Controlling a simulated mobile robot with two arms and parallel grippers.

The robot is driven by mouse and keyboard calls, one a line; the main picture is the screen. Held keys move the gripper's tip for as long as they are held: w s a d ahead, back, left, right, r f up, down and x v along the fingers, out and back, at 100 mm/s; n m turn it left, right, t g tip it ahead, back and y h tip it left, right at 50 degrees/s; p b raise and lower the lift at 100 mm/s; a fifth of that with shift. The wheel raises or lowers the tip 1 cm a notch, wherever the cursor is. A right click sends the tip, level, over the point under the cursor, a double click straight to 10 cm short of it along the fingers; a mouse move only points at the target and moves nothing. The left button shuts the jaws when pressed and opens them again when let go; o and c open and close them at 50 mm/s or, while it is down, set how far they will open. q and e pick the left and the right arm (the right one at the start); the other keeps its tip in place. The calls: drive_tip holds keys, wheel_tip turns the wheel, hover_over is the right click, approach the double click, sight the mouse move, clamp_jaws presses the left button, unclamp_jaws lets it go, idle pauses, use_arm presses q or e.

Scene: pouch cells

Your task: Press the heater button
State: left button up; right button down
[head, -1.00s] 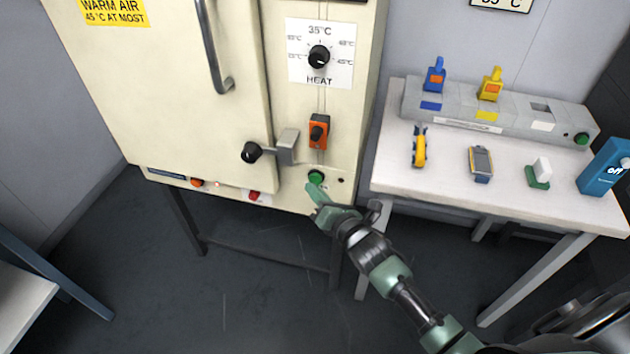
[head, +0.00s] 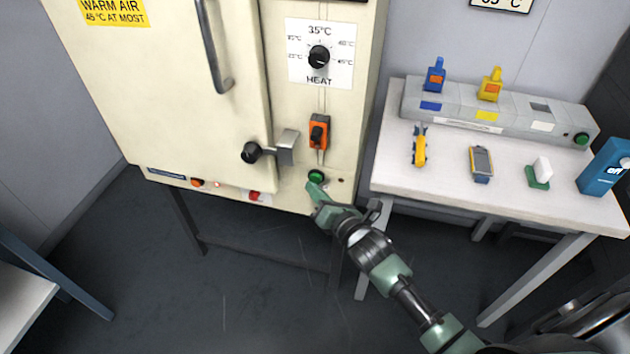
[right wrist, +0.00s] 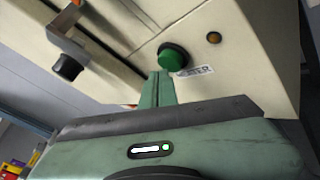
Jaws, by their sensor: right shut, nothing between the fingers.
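The heater is a cream cabinet with a green round button (head: 316,176) low on its right panel. The button also shows large in the right wrist view (right wrist: 173,56), with a small label partly covered below it. My right gripper (head: 314,189) is shut and empty, its green fingertips just below the button. In the right wrist view the shut fingers (right wrist: 160,80) end close under the button's lower left edge; I cannot tell whether they touch it. My left gripper is out of view.
Above the button are an orange switch (head: 319,132) and a heat dial (head: 319,57). The door latch with a black knob (head: 251,152) sticks out to the left. A white table (head: 450,182) with a grey rack (head: 465,115) and small devices stands to the right.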

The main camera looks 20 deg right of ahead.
drive_tip(key=shift+w+d, duration=0.2)
drive_tip(key=shift+w, duration=0.05)
drive_tip(key=shift+w+d, duration=0.1)
drive_tip(key=shift+w, duration=0.05)
idle(0.4)
drive_tip(key=shift+s+a+p, duration=0.3)
drive_tip(key=shift+s+a, duration=0.05)
drive_tip(key=shift+s, duration=0.15)
drive_tip(key=s+a+p, duration=0.1)
drive_tip(key=s+a, duration=0.2)
drive_tip(key=s, duration=0.2)
drive_tip(key=shift+a, duration=0.25)
idle(0.4)
